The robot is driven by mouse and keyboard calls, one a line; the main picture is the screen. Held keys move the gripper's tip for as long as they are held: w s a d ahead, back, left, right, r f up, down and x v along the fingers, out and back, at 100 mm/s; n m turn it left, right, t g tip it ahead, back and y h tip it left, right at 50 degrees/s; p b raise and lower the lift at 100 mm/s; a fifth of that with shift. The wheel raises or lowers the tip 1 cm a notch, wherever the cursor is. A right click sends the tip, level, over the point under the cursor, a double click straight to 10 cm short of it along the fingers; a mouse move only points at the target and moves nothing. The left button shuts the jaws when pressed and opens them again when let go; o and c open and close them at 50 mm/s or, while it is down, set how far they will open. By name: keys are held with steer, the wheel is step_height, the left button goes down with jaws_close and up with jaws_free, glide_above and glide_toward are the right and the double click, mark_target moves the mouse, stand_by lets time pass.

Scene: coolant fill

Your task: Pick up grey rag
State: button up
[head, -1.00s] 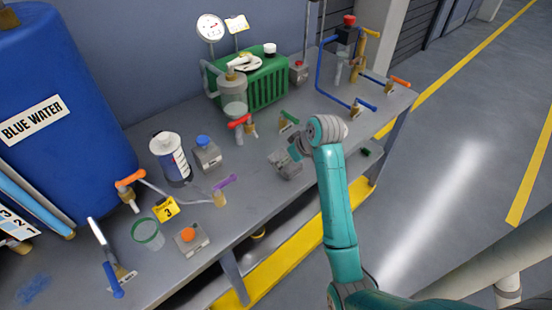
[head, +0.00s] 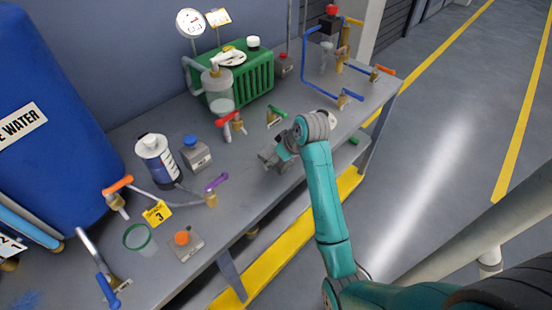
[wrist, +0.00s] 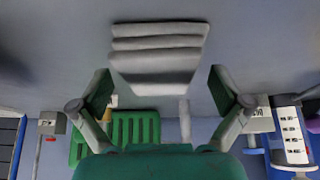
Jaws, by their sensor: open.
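The grey rag (wrist: 160,58) is a pale grey, folded, ridged cloth in the upper middle of the wrist view. My gripper (wrist: 160,88) is open, with one finger to the left and one to the right of the rag's near end. I see no finger closed on the cloth. In the head view my gripper (head: 268,158) is low over the front part of the bench, pointing left. There I cannot tell the rag apart from the gripper, and my arm hides part of that spot.
The grey bench (head: 240,185) holds a green ribbed box (head: 255,85), a white-and-blue bottle (head: 157,160), a grey block with a blue knob (head: 196,156) and several valves. A green-handled valve (head: 276,117) stands just behind my gripper. Open floor lies to the right.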

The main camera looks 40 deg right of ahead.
steer(key=c, duration=1.2)
step_height(320, 180, up, 10)
steer(key=shift+r, duration=0.25)
steer(key=o, duration=0.5)
steer(key=c, duration=0.4)
